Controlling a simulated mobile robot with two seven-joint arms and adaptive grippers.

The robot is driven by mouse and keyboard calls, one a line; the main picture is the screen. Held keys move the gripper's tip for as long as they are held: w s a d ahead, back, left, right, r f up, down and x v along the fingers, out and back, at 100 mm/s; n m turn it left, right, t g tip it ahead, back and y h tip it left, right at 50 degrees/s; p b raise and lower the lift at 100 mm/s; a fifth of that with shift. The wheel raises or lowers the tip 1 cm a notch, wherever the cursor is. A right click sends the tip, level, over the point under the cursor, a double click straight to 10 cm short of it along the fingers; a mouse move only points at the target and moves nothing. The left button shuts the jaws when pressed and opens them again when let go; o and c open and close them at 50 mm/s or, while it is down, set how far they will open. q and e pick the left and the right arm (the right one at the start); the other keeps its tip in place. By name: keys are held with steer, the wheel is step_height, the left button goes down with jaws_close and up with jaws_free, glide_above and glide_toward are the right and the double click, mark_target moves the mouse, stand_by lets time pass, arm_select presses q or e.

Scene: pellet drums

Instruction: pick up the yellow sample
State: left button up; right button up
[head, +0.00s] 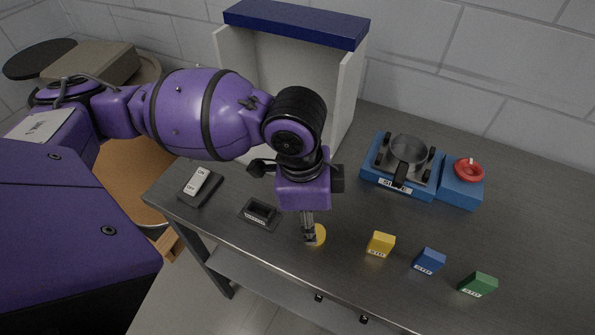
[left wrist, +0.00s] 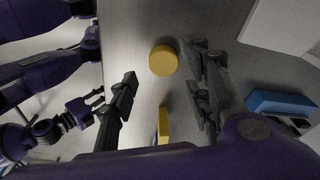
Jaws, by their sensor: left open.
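The yellow sample, a round yellow disc (head: 319,235), lies on the grey table near its front edge. It also shows whole in the left wrist view (left wrist: 163,61). My left gripper (head: 309,239) points down at the disc and partly covers it in the head view. In the left wrist view the fingers of the left gripper (left wrist: 159,62) are apart, with the disc beyond and between their tips. Nothing is held. My right gripper (left wrist: 84,108) shows small and dark at the left of the left wrist view; its opening is unclear.
A yellow block (head: 380,244), a blue block (head: 429,261) and a green block (head: 478,284) stand right of the disc. A black dish (head: 261,213) and a switch box (head: 200,186) are left.

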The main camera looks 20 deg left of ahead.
mark_target(320, 231)
arm_select(q)
steer(key=f, duration=0.2)
steer(key=d+f, duration=0.1)
steer(key=f, duration=0.1)
steer(key=shift+f, duration=0.25)
steer(key=shift+w+f, duration=0.1)
steer(key=shift+c, duration=0.8)
steer(key=c, duration=0.8)
arm_select(e)
steer(key=shift+w+r, duration=0.25)
steer(key=shift+w, duration=0.55)
